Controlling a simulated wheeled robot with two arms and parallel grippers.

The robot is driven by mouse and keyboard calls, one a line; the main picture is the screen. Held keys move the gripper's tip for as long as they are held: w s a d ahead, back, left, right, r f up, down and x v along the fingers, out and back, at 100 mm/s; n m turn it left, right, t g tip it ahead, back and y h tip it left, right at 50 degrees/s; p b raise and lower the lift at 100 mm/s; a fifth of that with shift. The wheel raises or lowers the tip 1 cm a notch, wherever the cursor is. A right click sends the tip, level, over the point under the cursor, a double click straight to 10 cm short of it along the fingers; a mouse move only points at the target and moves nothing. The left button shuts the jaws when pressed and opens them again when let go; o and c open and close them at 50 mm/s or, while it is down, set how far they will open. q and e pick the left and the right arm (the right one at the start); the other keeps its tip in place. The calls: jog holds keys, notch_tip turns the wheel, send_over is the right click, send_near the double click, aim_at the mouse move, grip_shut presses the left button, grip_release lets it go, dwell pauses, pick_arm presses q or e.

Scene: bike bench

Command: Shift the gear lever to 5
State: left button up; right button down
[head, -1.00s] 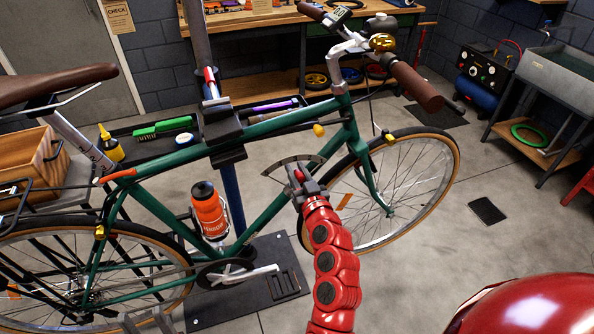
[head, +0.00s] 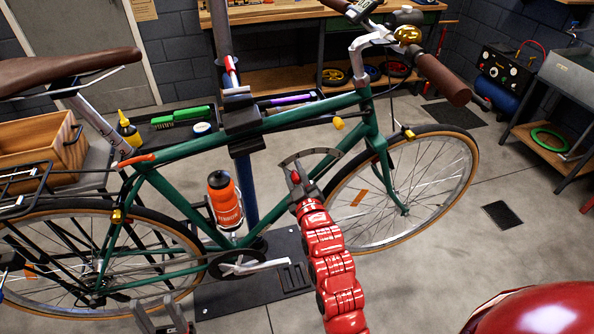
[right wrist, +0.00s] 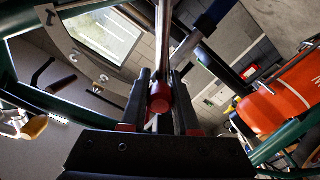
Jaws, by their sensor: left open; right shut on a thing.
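The gear lever has a red knob (right wrist: 159,98) and a thin metal stem, also visible in the head view (head: 295,177). It stands in front of a curved plate (head: 318,152) by the green down tube, toward the plate's left part. My left gripper (head: 161,316) is open and empty at the bottom left, in front of the rear wheel.
The green bicycle (head: 185,152) hangs in a stand (head: 240,120). An orange bottle (head: 224,203) sits in the frame, left of the lever; it also shows in the wrist view (right wrist: 285,90). The front wheel (head: 395,190) is close on the right.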

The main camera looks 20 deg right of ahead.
jog(key=shift+a+f+n, duration=0.2)
jog(key=shift+a+n, duration=0.05)
jog(key=shift+n, duration=0.05)
jog(key=c, duration=0.6)
grip_release()
jog(key=shift+c, duration=0.2)
jog(key=shift+s, duration=0.1)
jog(key=s+p, duration=0.4)
jog(key=s, duration=1.3)
jog(key=shift+s+d, duration=0.15)
jog(key=shift+d, duration=0.15)
